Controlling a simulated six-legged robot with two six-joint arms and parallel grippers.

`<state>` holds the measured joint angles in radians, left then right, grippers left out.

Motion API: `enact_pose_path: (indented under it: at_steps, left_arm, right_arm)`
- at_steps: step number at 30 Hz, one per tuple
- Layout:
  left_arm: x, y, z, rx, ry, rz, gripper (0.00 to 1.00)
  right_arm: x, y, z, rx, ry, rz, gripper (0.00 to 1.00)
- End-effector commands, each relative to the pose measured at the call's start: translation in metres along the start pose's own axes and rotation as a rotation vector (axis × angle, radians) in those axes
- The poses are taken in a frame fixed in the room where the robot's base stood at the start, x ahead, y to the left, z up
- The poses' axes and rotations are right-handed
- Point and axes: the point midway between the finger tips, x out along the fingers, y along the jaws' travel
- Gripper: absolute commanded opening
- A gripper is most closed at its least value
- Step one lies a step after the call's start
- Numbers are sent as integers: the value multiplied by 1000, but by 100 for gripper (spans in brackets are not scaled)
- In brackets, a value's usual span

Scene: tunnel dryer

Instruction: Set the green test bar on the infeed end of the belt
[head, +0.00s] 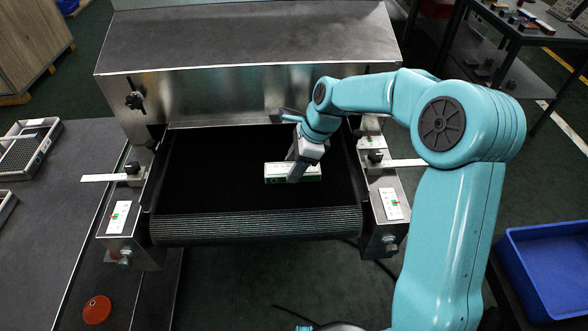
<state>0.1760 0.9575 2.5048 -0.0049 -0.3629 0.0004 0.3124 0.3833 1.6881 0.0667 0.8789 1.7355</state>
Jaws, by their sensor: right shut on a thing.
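The green test bar (279,172) is a small block with a pale top and a green front side, at the middle right of the black belt's near end. The belt (210,180) runs from its rounded, ribbed near edge back under a grey metal hood. My right gripper (295,175) reaches in from the right and is shut on the bar, hiding part of it. The bar lies low over the belt; I cannot tell whether it touches. My left gripper is not in view.
The metal hood (250,40) stands behind the belt. Side rails with switch plates (119,217) and (391,204) flank it. A grey table with a wire tray (22,150) and a red disc (97,310) is at left. A blue bin (548,265) is at right.

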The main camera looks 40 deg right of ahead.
Motion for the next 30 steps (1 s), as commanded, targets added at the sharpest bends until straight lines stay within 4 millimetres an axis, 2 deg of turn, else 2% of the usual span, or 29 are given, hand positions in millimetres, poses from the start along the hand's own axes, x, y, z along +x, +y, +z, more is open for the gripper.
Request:
enact_pose_path:
  at_steps: [3, 14, 15, 17, 18, 26, 30]
  left_arm:
    - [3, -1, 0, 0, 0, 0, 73]
    - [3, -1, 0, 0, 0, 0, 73]
    - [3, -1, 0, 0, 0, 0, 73]
    - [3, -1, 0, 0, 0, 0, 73]
    - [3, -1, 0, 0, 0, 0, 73]
    - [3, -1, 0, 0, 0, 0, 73]
    - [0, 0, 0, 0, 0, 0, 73]
  right_arm:
    - [14, -1, -5, 1, -1, -1, 17]
    - [17, -1, -7, 0, -1, -2, 17]
    - [18, -1, -7, 0, -1, -1, 54]
    - [17, -1, -7, 0, -1, -1, 73]
    - [17, -1, -7, 0, 0, -1, 76]
    - [16, -1, -6, 0, 0, -2, 76]
    - [4, -2, -5, 0, -1, -4, 76]
